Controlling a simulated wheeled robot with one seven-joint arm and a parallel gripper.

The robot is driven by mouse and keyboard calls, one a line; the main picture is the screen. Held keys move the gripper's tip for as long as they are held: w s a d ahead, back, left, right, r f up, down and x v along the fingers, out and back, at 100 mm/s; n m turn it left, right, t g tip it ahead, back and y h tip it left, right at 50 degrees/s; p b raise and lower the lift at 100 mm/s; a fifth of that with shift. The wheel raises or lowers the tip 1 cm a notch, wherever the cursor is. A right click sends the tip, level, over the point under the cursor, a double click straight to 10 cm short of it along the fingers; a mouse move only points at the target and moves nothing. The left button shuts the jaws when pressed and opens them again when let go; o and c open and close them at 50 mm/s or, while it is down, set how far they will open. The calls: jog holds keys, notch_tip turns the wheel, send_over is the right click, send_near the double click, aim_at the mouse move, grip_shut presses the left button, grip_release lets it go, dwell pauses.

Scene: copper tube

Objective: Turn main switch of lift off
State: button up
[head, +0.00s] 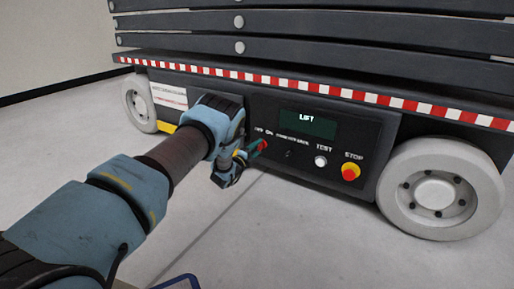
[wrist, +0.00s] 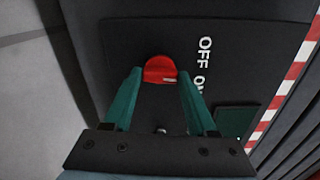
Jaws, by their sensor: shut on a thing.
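The red main switch (wrist: 160,69) is a round knob on the dark lift panel, beside the white OFF and ON lettering in the wrist view. In the head view only a bit of the red switch (head: 264,144) shows past the fingers. My gripper (wrist: 160,76) has its two green fingers on either side of the knob, shut on it. In the head view my gripper (head: 257,149) reaches the left part of the panel. I cannot tell which label the knob points to.
The lift panel (head: 310,150) also carries a dark green LIFT display (head: 307,125), a white TEST button (head: 320,161) and a red and yellow STOP button (head: 351,172). A grey wheel (head: 440,190) stands to the right. The floor in front is clear.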

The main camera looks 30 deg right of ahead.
jog(key=shift+n, duration=0.5)
jog(key=o, duration=1.4)
jog(key=shift+c, duration=0.2)
jog(key=p+v, duration=0.5)
jog(key=v, duration=0.6)
jog(key=shift+d, duration=0.1)
